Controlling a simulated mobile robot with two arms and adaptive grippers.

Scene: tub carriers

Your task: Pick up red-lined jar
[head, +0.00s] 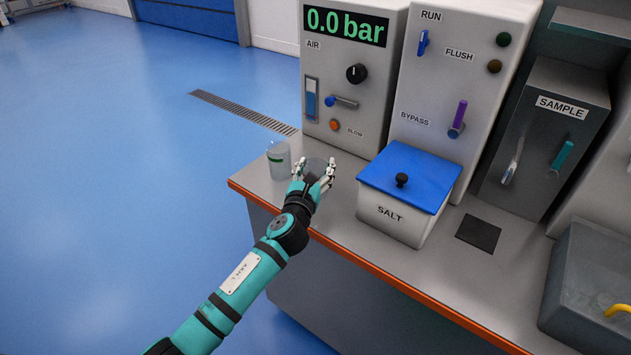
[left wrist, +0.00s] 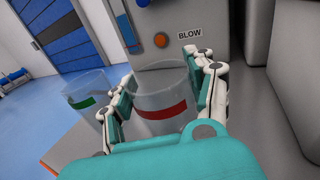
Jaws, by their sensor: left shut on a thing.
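The red-lined jar (left wrist: 163,100) is a clear jar with a red band, seen between the fingers in the left wrist view. In the head view it shows only partly, as a clear shape (head: 316,165) behind my fingers. My left gripper (left wrist: 165,92) is shut on the jar, with a finger on each side of it. In the head view my left gripper (head: 314,176) is over the counter's left part. I cannot tell whether the jar touches the counter. My right gripper is not in view.
A clear jar with a green band (head: 278,160) stands just left of my gripper. A white SALT box (head: 390,217) with a blue lid stands to the right. Grey panels (head: 345,110) rise behind. The counter's orange edge (head: 330,244) runs along the front.

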